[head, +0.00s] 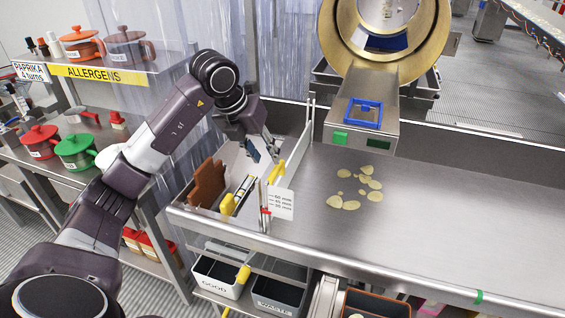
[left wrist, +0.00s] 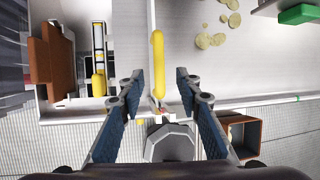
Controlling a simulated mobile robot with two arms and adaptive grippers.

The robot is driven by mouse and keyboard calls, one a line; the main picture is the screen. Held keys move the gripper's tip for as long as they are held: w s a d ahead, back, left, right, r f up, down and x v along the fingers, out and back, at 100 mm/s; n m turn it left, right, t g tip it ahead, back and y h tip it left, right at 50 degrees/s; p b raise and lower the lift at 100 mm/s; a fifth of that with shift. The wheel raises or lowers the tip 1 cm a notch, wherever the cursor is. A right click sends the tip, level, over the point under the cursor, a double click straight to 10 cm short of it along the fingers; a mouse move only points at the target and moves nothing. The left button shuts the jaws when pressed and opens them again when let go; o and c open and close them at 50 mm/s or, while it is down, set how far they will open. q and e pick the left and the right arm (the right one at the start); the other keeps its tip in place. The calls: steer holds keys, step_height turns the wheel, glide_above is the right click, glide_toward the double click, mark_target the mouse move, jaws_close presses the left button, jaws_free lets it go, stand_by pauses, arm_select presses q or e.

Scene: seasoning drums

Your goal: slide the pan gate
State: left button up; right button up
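A long yellow handle (head: 276,172) stands at the left end of the steel pan (head: 420,215), at a thin upright divider that I take for the pan gate. In the left wrist view the yellow handle (left wrist: 158,62) lies ahead, roughly in line with the gap between my fingers. My left gripper (head: 263,150) is above the divider, beside the handle. In the left wrist view my left gripper (left wrist: 158,85) is open, with nothing between its blue pads. I cannot tell its height above the handle. My right gripper is not in view.
Several pale chips (head: 355,190) lie on the pan. A white card with markings (head: 281,203) and a red clip stand at the pan's front left. A brown block (head: 207,185) sits in the left compartment. Bins (head: 278,296) hang below. A seasoning drum (head: 340,45) is behind.

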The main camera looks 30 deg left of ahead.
mark_target(273, 172)
arm_select(q)
steer(key=x, duration=0.2)
steer(key=s+p+x, duration=0.1)
steer(key=x, duration=0.1)
steer(key=shift+w+f, duration=0.1)
steer(key=shift+f, duration=0.3)
steer(key=shift+p+x, duration=0.3)
steer(key=shift+x, duration=0.65)
steer(key=shift+w, duration=0.15)
jaws_close()
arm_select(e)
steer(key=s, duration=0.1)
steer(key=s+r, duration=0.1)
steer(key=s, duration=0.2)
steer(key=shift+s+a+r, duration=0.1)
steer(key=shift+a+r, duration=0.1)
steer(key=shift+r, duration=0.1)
